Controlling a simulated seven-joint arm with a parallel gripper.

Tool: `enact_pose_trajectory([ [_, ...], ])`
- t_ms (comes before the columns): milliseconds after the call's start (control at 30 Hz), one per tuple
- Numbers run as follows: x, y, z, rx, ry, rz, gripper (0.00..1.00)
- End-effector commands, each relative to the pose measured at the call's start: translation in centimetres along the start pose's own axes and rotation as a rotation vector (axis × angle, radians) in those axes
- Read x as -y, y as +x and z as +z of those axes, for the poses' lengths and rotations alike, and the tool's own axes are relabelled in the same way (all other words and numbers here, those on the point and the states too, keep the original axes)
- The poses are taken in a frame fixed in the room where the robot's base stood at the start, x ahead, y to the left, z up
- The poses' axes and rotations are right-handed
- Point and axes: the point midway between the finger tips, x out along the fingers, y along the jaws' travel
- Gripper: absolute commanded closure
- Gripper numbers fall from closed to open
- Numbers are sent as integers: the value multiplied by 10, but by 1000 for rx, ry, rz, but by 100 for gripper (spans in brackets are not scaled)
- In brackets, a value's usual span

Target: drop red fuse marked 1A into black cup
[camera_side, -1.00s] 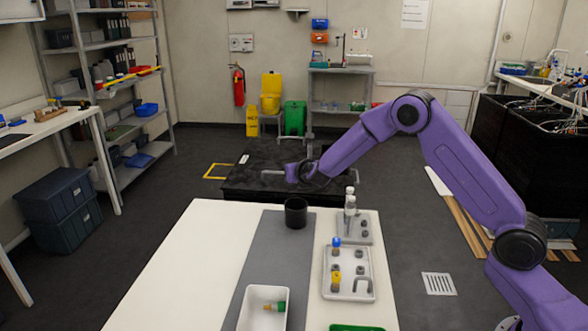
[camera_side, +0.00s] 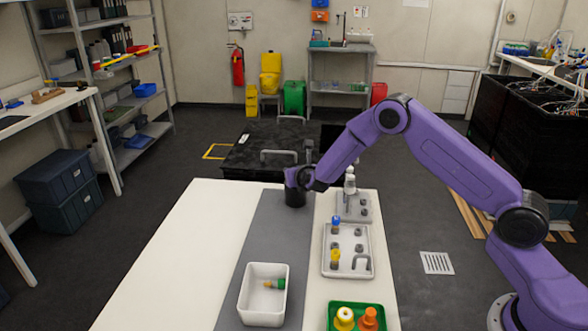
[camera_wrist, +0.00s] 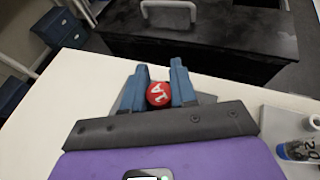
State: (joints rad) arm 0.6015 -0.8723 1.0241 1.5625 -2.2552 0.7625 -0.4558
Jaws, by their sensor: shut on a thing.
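The red fuse (camera_wrist: 159,94) shows its round end marked 1A in the wrist view. It sits between the two blue fingers of my gripper (camera_wrist: 157,88), which is shut on it. In the side view my gripper (camera_side: 298,180) is at the top of the black cup (camera_side: 295,198) and covers part of its rim. The cup stands upright on the grey strip near the table's far edge. The fuse is hidden in the side view. The cup cannot be made out in the wrist view, so whether the fuse is inside the rim cannot be told.
A white tray (camera_side: 345,268) with blue and yellow pieces and a smaller grey rack (camera_side: 364,213) stand to the right. A white bin (camera_side: 247,300) holds a green and orange piece. A green tray (camera_side: 334,322) is at the front right. The table's left side is clear.

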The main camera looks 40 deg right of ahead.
Motion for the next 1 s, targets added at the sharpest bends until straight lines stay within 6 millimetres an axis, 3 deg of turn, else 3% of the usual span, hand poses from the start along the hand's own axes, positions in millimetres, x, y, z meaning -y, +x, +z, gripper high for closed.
enact_pose_trajectory([
  [233,0,0,0,0,0,0,100],
  [267,0,0,0,0,0,0,67],
  [333,0,0,0,0,0,0,44],
  [1000,0,-1,2,1,1,1,43],
])
